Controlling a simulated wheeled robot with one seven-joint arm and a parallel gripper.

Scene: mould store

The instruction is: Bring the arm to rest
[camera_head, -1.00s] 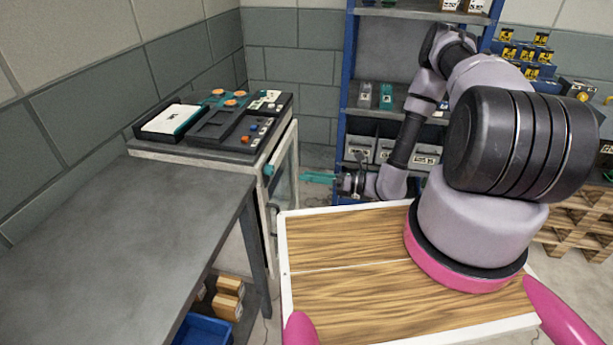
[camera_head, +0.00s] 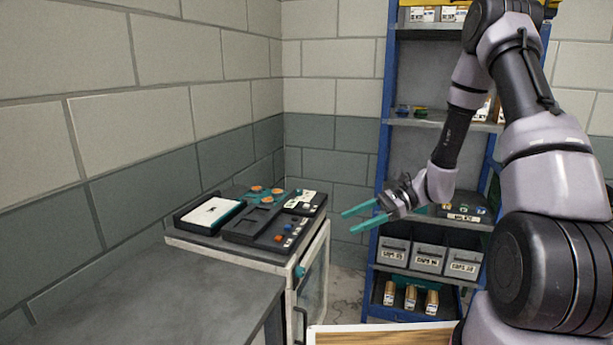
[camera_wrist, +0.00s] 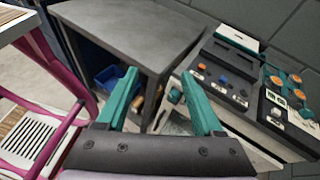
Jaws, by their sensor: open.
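My gripper (camera_head: 364,220) is in the air to the right of the cabinet (camera_head: 294,262) and in front of the blue shelf rack (camera_head: 377,205). Its two teal fingers are apart with nothing between them. In the wrist view my gripper (camera_wrist: 165,100) also shows open and empty, with the grey table and the cabinet beyond the fingertips. My arm reaches up and then down to the gripper on the right side of the head view. No finger touches anything that I can see.
A dark tray set (camera_head: 262,222) with orange knobs and a white block lies on the cabinet. The grey table (camera_head: 200,300) at left is bare. Grey bins (camera_head: 429,257) stand on the rack behind my gripper. A blue bin (camera_wrist: 108,78) is under the table.

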